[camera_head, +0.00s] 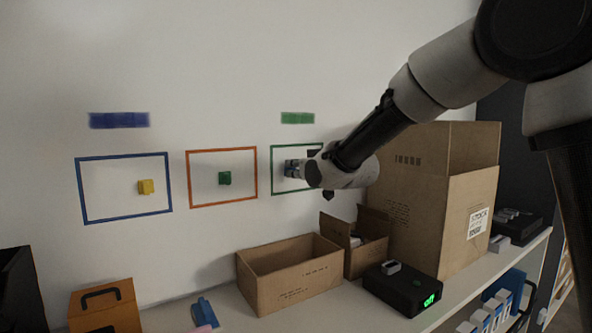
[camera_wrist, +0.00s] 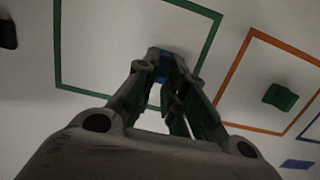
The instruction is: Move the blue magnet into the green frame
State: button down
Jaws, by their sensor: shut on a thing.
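The green frame (camera_head: 271,172) is an outline on the white wall, partly hidden by my gripper in the head view. Its outline also shows in the wrist view (camera_wrist: 57,45). My gripper (camera_head: 290,168) is shut on the small blue magnet (camera_wrist: 163,70) at its fingertips. The magnet appears inside the green outline in both views. I cannot tell whether it touches the wall. In the wrist view, my gripper (camera_wrist: 163,72) overlaps the frame's lower edge.
A green magnet (camera_head: 224,178) is in the orange frame (camera_head: 187,180). A yellow magnet (camera_head: 146,187) is in the blue frame (camera_head: 78,190). Below, the shelf holds open cartons (camera_head: 290,285), a large box (camera_head: 420,215) and a black device (camera_head: 400,292). The wall between frames is clear.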

jog(key=shift+w+a, duration=0.2)
jog(key=shift+w, duration=0.1)
jog(key=c, duration=0.9)
grip_release()
jog(key=shift+o, duration=0.2)
jog(key=f+v, duration=0.1)
jog(key=v, duration=0.7)
jog(key=shift+f, duration=0.2)
